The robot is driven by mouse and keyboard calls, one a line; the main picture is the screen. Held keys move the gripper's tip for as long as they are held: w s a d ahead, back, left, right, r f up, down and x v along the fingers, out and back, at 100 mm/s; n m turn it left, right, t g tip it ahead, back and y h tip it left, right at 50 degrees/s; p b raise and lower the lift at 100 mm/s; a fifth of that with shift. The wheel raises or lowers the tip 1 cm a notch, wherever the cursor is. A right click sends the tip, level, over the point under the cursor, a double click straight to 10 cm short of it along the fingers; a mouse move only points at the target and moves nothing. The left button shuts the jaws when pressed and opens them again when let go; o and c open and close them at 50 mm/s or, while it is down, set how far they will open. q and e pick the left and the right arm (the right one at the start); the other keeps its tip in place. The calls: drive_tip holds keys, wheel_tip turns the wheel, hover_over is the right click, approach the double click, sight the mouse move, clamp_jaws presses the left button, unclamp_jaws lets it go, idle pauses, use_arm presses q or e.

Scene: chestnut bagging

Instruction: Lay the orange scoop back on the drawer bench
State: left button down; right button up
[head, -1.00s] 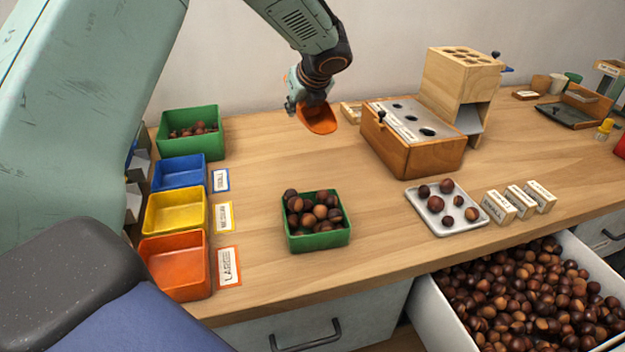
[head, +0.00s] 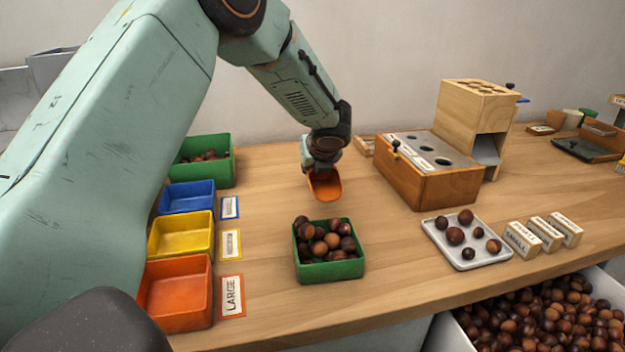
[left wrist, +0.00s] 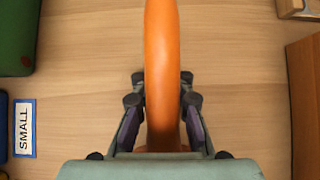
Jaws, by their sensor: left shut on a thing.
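The orange scoop (head: 325,187) is held by my left gripper (head: 322,168) over the bench (head: 265,190), behind the green box of chestnuts. In the left wrist view the scoop's orange handle (left wrist: 162,70) runs up the middle, between the two fingers of my left gripper (left wrist: 162,105), which are shut on it. Wood grain of the bench shows beneath. I cannot tell whether the scoop touches the bench. My right gripper is not in view.
A green box of chestnuts (head: 330,271) stands in front of the scoop. A wooden sorter box (head: 430,187) stands to its right. Orange (head: 175,310), yellow (head: 180,243) and blue (head: 187,198) trays line the left. A white tray (head: 468,262) holds several chestnuts. An open drawer holds many chestnuts.

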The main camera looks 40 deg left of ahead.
use_arm(q)
drive_tip(key=shift+w+f, duration=0.15)
drive_tip(key=shift+f, duration=0.65)
drive_tip(key=shift+r, duration=0.15)
drive_tip(key=shift+f+b, duration=0.3)
drive_tip(key=shift+f, duration=0.25)
